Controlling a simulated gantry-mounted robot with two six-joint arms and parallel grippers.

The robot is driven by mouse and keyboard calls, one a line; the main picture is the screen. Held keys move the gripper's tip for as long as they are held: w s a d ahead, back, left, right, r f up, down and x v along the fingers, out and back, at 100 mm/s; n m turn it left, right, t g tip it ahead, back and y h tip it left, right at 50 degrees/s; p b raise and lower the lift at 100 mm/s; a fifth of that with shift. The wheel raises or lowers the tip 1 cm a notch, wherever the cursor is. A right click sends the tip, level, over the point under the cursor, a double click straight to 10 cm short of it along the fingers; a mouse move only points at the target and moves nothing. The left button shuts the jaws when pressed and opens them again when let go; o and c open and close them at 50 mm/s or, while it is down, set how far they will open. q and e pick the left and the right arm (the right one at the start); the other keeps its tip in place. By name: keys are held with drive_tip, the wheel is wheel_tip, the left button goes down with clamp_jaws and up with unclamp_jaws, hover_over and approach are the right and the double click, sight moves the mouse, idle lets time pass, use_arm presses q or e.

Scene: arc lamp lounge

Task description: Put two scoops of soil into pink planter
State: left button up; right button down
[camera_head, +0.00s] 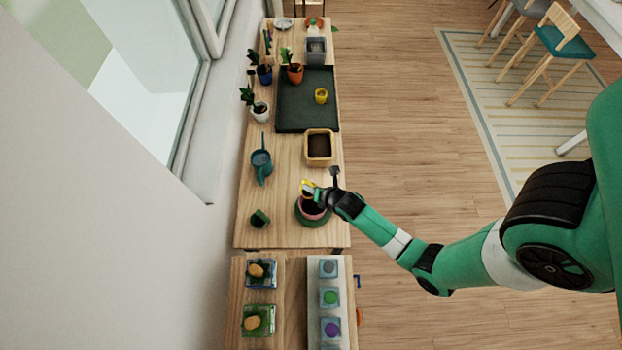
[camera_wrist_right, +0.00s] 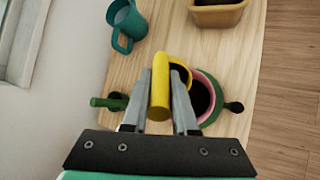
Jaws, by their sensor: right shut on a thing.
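My right gripper (camera_head: 320,194) is shut on the yellow scoop (camera_head: 307,186). In the right wrist view the scoop's yellow handle (camera_wrist_right: 160,88) stands between the fingers (camera_wrist_right: 162,75), with dark material showing in its cup. The pink planter (camera_head: 313,211) sits on a green saucer (camera_head: 301,220) near the table's front end. The scoop is above or beside the planter's rim; the exact height is unclear. The planter's pink rim (camera_wrist_right: 214,88) and dark inside are partly hidden by a finger. The tan soil box (camera_head: 319,160) holds dark soil. My left gripper is not in view.
A teal watering can (camera_head: 261,163) and a small green pot (camera_head: 260,218) stand on the left side. A dark tray (camera_head: 293,112) with a yellow cup (camera_head: 321,95) lies farther back, beside potted plants. Several small boxes line the nearer table. Bare wood separates the watering can and planter.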

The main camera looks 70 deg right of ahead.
drive_tip(key=shift+s+a+f+t+h+b, duration=0.3)
drive_tip(key=shift+t+h+b, duration=0.3)
drive_tip(key=shift+b, duration=0.4)
drive_tip(key=shift+s+a+f+t+h+b, duration=0.2)
drive_tip(key=shift+s+t+h+b, duration=0.3)
drive_tip(key=shift+b, duration=1.15)
drive_tip(key=shift+s+a+f+t+h+b, duration=0.3)
drive_tip(key=shift+t+b, duration=0.4)
drive_tip(key=shift+b, duration=2.4)
drive_tip(key=shift+s+a+f+t+h+b, duration=0.1)
drive_tip(key=shift+s+a+t+h+b, duration=0.35)
drive_tip(key=shift+b, duration=2.6)
drive_tip(key=shift+w+d+t, duration=0.15)
drive_tip(key=shift+t, duration=0.1)
